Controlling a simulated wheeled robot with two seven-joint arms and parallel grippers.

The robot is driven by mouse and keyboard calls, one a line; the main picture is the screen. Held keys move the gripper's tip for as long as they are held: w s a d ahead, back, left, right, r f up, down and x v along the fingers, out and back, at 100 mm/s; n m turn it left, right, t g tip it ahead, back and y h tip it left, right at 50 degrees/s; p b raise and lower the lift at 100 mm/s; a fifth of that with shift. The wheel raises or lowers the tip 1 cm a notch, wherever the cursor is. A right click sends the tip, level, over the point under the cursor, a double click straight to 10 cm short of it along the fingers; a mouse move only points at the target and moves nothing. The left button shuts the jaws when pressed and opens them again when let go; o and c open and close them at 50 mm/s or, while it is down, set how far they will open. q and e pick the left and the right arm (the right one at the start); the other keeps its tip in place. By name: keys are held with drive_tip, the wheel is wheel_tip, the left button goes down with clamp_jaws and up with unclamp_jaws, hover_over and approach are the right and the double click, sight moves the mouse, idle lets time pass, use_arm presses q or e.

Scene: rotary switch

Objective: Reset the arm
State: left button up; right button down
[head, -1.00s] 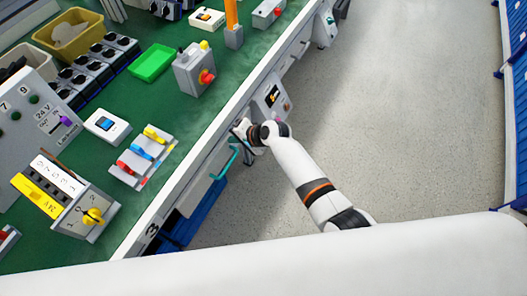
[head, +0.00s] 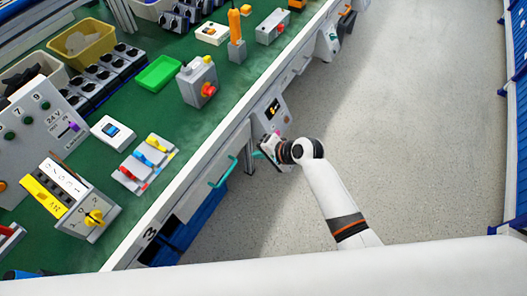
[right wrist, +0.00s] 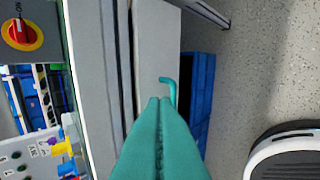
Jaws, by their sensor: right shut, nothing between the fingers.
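My right gripper (head: 264,147) is beside the bench front, past the table edge. Its teal fingers (right wrist: 158,105) are together and empty in the right wrist view. A grey box with a yellow rotary knob (head: 94,217) stands on the bench at the lower left, well apart from the gripper. Another grey box with a red knob on yellow (head: 208,90) stands further back. A red knob on a yellow disc (right wrist: 21,34) shows at the upper left of the right wrist view; I cannot tell which unit it belongs to. My left gripper is not in view.
The green bench (head: 190,125) holds a panel with buttons, coloured levers (head: 150,158), a green tray (head: 158,72) and a yellow bin (head: 85,45). A teal handle (head: 222,173) sticks out from the bench front. The floor (head: 400,120) on the right is clear.

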drive_tip(key=s+d+f+n+g+h, duration=0.1)
drive_tip(key=s+d+f+h, duration=0.1)
drive_tip(key=s+d+f, duration=0.45)
drive_tip(key=s+d+f+n+h, duration=0.1)
drive_tip(key=s+f, duration=0.3)
drive_tip(key=f, duration=0.5)
drive_tip(key=s+d+f+n+g+h, duration=0.1)
drive_tip(key=s+d+f+h, duration=0.1)
drive_tip(key=s+d+f, duration=0.35)
drive_tip(key=s+d+f+n+g+h, duration=0.1)
drive_tip(key=s+f, duration=0.3)
drive_tip(key=s, duration=0.5)
drive_tip(key=s+d+f+n, duration=0.3)
drive_tip(key=s+f, duration=0.2)
drive_tip(key=s, duration=0.4)
drive_tip(key=s+d+f+n+g+h, duration=0.1)
drive_tip(key=s+d+f+n, duration=0.1)
drive_tip(key=s, duration=0.7)
wheel_tip(320, 180, down, 2)
drive_tip(key=shift+s+d+f+n+g+h, duration=0.15)
drive_tip(key=shift+d+n+g+h, duration=0.15)
drive_tip(key=shift+d, duration=0.3)
